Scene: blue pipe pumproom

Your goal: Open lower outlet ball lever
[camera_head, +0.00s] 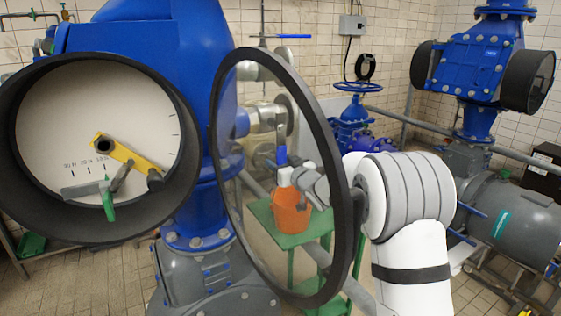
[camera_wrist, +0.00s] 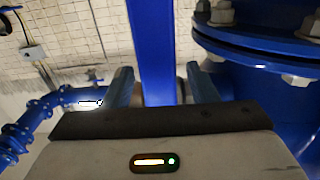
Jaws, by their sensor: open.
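A blue lever handle (camera_head: 281,155) stands roughly upright behind the round transparent cover in the head view, below a metal valve fitting (camera_head: 265,117). My gripper (camera_head: 291,174) is beside its lower part, partly seen through the cover. In the wrist view a long blue bar (camera_wrist: 149,40), apparently this lever, runs between the two fingers of my gripper (camera_wrist: 162,80). The fingers are apart, with a gap visible on the bar's right. The lower end of the bar is hidden behind the gripper body, and contact cannot be told.
The round cover (camera_head: 335,255) with a black rim stands open in front of my gripper. A dial gauge (camera_head: 60,150) is on the left. A large blue flange (camera_wrist: 260,45) is close on the right.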

